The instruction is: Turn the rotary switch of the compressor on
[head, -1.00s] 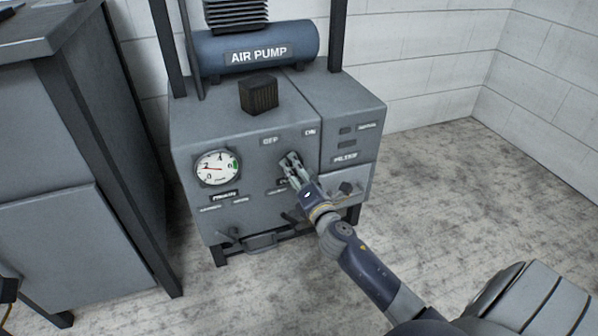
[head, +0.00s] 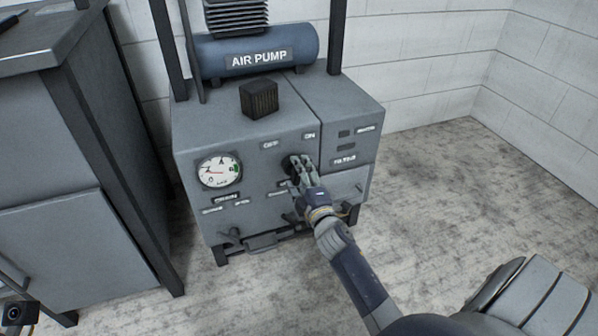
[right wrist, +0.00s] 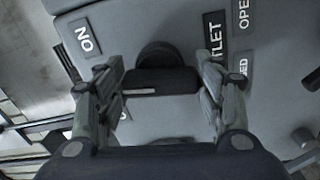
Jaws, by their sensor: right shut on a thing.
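The compressor (head: 250,155) is a grey cabinet with a blue tank marked AIR PUMP on top. Its rotary switch (head: 289,164) is a dark knob on the front, below the OFF label (head: 270,145) and the ON label (head: 310,136); my fingers partly hide it. In the right wrist view the switch (right wrist: 155,78) is a black bar handle with a white line towards its left end. My right gripper (head: 302,172) is at the switch; in the wrist view its fingers (right wrist: 160,92) stand either side of the handle, shut on it.
A pressure gauge (head: 219,171) is left of the switch. A small black box (head: 259,98) sits on the cabinet top. Handles stick out low on the front. A grey workbench (head: 45,150) stands at the left. The floor (head: 450,190) at the right is clear.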

